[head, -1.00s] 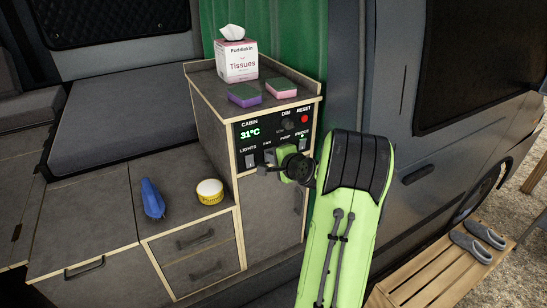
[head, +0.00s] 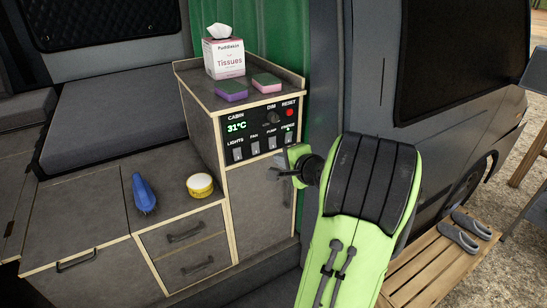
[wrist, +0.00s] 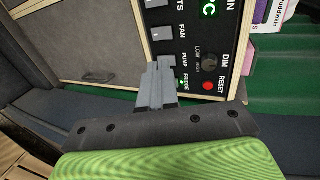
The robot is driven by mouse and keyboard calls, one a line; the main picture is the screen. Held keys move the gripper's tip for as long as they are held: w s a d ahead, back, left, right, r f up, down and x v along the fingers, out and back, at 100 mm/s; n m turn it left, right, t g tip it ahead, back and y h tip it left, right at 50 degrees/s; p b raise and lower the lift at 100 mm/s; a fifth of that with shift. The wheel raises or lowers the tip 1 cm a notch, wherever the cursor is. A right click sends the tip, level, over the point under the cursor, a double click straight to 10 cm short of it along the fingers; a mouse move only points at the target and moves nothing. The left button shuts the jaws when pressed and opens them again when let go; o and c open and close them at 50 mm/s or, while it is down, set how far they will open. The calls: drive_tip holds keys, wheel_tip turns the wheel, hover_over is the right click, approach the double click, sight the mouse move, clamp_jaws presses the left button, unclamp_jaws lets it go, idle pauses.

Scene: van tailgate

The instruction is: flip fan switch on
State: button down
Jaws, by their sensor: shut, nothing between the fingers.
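The fan switch (head: 255,148) is a small pale rocker under the FAN label on the black control panel (head: 222,137). It also shows in the wrist view (wrist: 162,32), uncovered. No lit lamp shows by it, and I cannot tell which way its rocker is tipped. My gripper (head: 274,171) is shut and empty, in front of the cabinet and below the panel's right part in the head view. In the wrist view its grey fingers (wrist: 161,72) cover the pump switch area, beside the fan switch. I cannot tell whether they touch the panel.
The lights switch (head: 238,154) and fridge switch (head: 289,137) flank the row; a green lamp glows at FRIDGE. Above are a dim knob (head: 273,117) and red reset button (head: 290,112). Sponges and a tissue box (head: 224,58) stand on the cabinet top.

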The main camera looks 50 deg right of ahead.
sight(257, 153)
drive_tip(key=f+b, duration=0.1)
drive_tip(key=b, duration=0.1)
drive_tip(key=s+b, duration=0.1)
drive_tip(key=b, duration=0.2)
drive_tip(key=shift+s+a+f+g, duration=0.1)
drive_tip(key=shift+a+f+g, duration=0.05)
drive_tip(key=shift+f+g, duration=0.2)
drive_tip(key=shift+r, duration=0.15)
drive_tip(key=x, duration=0.4)
drive_tip(key=p+x, duration=0.1)
drive_tip(key=x, duration=0.4)
drive_tip(key=r+x, duration=0.1)
drive_tip(key=x, duration=0.3)
drive_tip(key=shift+w, duration=0.6)
drive_tip(key=shift+f, duration=0.1)
drive_tip(key=shift+w, duration=0.1)
